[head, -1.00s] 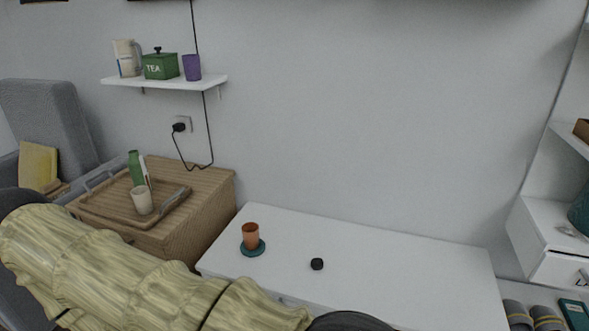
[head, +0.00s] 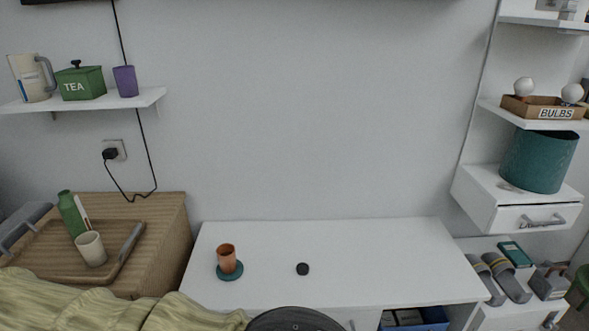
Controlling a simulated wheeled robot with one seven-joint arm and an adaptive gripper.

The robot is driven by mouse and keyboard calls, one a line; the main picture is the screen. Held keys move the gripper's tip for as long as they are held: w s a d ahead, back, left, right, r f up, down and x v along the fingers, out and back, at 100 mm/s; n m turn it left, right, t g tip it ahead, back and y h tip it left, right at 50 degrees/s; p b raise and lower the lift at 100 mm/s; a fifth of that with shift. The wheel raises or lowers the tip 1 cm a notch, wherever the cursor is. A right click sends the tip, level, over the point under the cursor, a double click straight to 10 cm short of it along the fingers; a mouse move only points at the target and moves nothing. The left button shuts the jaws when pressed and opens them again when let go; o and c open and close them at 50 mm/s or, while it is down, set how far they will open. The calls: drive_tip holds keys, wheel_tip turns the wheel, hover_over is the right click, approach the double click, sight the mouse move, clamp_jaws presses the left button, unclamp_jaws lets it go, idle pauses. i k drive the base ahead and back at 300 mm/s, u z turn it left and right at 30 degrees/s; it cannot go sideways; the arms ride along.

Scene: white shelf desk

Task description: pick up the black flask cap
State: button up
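The black flask cap (head: 302,269) is a small dark round piece on the white desk (head: 380,262), a little left of the middle of its top. It stands alone, with bare desk around it. My gripper's fingers do not show.
A copper cup (head: 227,257) on a teal coaster (head: 230,272) stands left of the cap. A wooden cabinet at left bears a tray (head: 122,262) with a green bottle (head: 70,214) and a cream cup (head: 91,248). Slippers (head: 507,278) lie at right. The desk's right half is clear.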

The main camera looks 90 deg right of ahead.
sight(302, 269)
drive_tip(key=z, duration=2.85)
drive_tip(key=i, duration=0.5)
drive_tip(key=u, duration=0.05)
drive_tip(key=k, duration=0.5)
drive_tip(key=u, duration=2.75)
drive_tip(key=k, duration=0.7)
drive_tip(key=z, duration=1.1)
